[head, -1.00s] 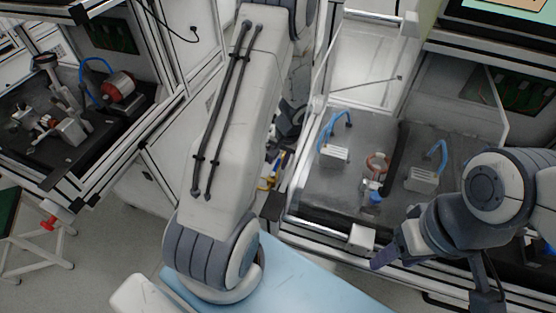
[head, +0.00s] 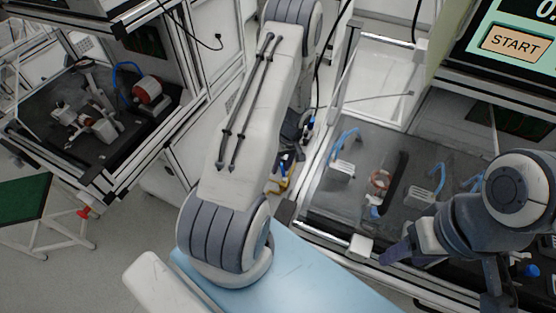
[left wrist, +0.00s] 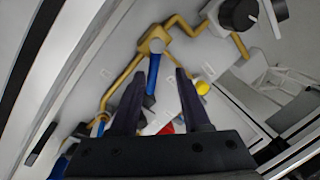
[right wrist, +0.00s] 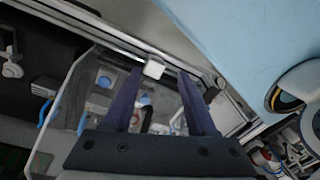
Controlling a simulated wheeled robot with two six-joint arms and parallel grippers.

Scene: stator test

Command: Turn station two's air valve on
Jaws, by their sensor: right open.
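In the left wrist view, a brass valve body (left wrist: 153,42) with a blue lever (left wrist: 153,75) sits on yellow pipework on a pale panel. I take it to be the air valve; no station number is legible. My left gripper (left wrist: 145,75) is open. The lever shows between its fingers, and I cannot tell whether they touch it. In the head view, yellow pipework (head: 278,185) shows low beside the right bench, and my left arm hides part of that area. My right gripper (right wrist: 160,80) is open and empty over the front edge of the right bench.
The left wrist view also shows a black knob (left wrist: 238,14), a yellow knob (left wrist: 203,88) and a red part (left wrist: 167,128). The right bench (head: 330,205) holds blue-hosed fixtures and a copper ring (head: 380,180). A START screen (head: 515,42) hangs above. A light-blue surface (head: 300,275) lies in front.

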